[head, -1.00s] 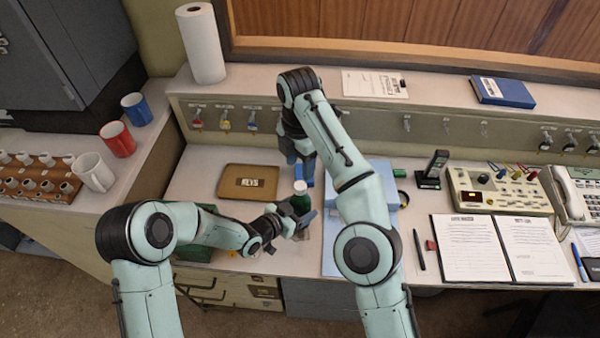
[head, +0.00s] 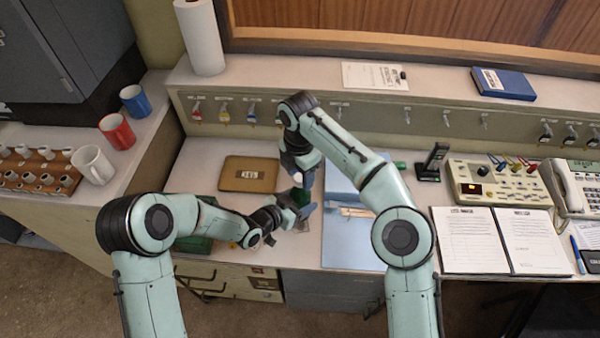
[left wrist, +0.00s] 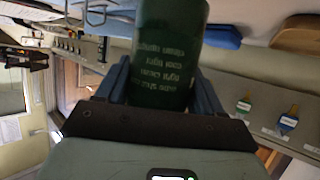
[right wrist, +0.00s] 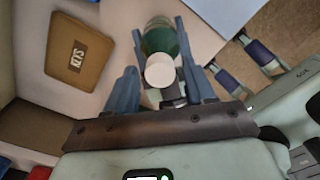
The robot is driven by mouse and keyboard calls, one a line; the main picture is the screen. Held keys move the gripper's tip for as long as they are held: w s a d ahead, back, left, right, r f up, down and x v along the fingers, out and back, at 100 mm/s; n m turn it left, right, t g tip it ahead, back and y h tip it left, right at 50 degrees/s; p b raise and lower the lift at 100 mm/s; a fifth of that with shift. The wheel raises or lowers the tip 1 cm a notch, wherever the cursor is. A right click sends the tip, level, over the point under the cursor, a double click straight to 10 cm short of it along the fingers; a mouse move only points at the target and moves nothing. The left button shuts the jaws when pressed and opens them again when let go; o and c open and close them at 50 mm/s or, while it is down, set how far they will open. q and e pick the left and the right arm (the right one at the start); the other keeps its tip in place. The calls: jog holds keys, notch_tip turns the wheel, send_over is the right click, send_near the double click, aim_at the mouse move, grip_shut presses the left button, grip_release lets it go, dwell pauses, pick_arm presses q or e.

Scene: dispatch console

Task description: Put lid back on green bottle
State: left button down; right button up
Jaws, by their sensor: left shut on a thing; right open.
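The green bottle (head: 300,196) is held in my left gripper (head: 294,212), which is shut around its body. In the left wrist view the dark green bottle (left wrist: 168,50) with pale print sits between the fingers. A white lid (right wrist: 159,70) shows at the bottle's top in the right wrist view, in line with the green bottle (right wrist: 160,38). I cannot tell whether the lid is fully seated. My right gripper (head: 300,170) is just above the bottle, fingers open on either side of the lid. The fingers partly hide the lid in the head view.
A brown KEYS tray (head: 249,174) lies behind and left of the bottle. A light blue folder (head: 350,240) lies to the right. Several hanging keys line the back panel. Mugs (head: 92,165) stand on the left counter. A console (head: 497,184) and open binder (head: 470,240) are further right.

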grip_shut()
jog(key=m, duration=1.3)
jog(key=shift+m, duration=0.3)
jog(key=m, duration=0.4)
jog(key=shift+o, duration=0.7)
grip_release()
jog(key=shift+r, duration=3.75)
